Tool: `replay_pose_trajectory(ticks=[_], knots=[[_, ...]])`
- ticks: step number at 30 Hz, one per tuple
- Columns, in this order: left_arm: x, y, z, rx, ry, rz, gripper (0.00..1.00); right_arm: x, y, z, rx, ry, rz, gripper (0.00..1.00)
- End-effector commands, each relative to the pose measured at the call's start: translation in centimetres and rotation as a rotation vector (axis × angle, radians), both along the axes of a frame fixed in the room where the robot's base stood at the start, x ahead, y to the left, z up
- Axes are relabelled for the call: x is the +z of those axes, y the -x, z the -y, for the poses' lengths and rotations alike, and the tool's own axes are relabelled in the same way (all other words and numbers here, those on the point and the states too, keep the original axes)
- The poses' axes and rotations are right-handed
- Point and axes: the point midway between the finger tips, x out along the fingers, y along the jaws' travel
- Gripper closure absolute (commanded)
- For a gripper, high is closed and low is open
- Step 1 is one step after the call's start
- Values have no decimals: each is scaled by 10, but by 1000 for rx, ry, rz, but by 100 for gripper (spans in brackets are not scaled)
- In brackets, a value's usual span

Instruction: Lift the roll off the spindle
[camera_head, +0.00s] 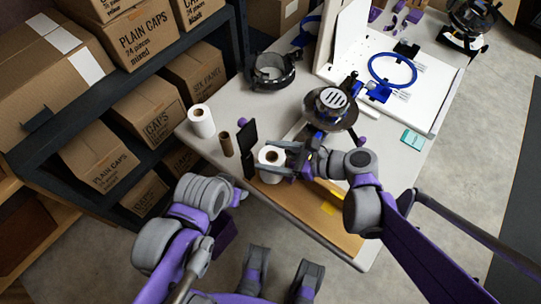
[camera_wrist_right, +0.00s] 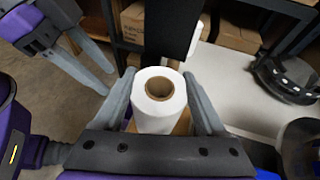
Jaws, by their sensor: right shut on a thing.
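A white roll (camera_head: 271,159) with a brown cardboard core stands upright near the table's front edge, beside a black upright plate (camera_head: 248,146). My right gripper (camera_head: 273,160) is shut on it, one finger on each side. In the right wrist view the roll (camera_wrist_right: 158,101) sits between the two grey fingers (camera_wrist_right: 160,104). No spindle tip shows above the core, and what is under the roll is hidden. My left gripper (camera_wrist_right: 88,70) is empty, its fingers apart, off to the left of the roll in the wrist view.
Another white roll (camera_head: 201,121) and a bare brown tube (camera_head: 226,144) stand left of the black plate. A dark round device (camera_head: 331,106) stands just behind my right gripper. Shelves of cardboard boxes (camera_head: 148,110) line the left side.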

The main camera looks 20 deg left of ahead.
Motion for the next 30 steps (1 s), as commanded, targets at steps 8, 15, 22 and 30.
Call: replay_pose_trajectory(ticks=[8, 15, 22, 30], knots=[[21, -1, 0, 0, 0, 7, 50, 25, 0, 0, 0, 0, 0, 89], [36, -2, 0, 0, 0, 12, 50, 44, 0, 0, 0, 0, 0, 89], [51, -3, 0, 0, 0, 16, 50, 63, 0, 0, 0, 0, 1, 89], [69, -5, 0, 0, 0, 22, 50, 84, 0, 0, 0, 0, 1, 89]])
